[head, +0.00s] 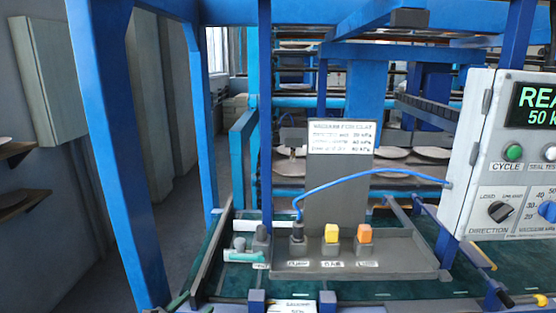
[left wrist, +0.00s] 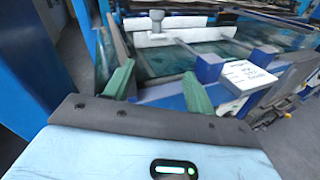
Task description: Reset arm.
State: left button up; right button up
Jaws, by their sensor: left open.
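My left gripper (left wrist: 156,80) is open in the left wrist view, its two green fingers spread apart with nothing between them. It is low at the front of the blue frame, with a white label block (left wrist: 247,76) just beyond the right finger. My right gripper is in neither view.
A control box (head: 505,160) stands right. Blue posts (head: 120,150) rise left. Plates lie on racks behind.

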pick_arm(q)
jog(key=s+f+m+g+y+p, duration=0.1)
jog(key=s+f+m+g+y, duration=0.25)
jog(key=s+f+m, duration=1.25)
jog(key=s+f+m+g+y+p, duration=0.1)
jog(key=s+f+m+g, duration=0.1)
jog(key=s+m, duration=1.3)
jog(key=s+g, duration=0.1)
jog(key=s, duration=0.9)
jog(key=shift+d+f, duration=0.15)
jog(key=shift+d, duration=0.1)
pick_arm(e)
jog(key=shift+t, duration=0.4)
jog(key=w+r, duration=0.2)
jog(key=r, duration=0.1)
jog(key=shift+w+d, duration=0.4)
pick_arm(q)
jog(key=shift+g+y, duration=0.25)
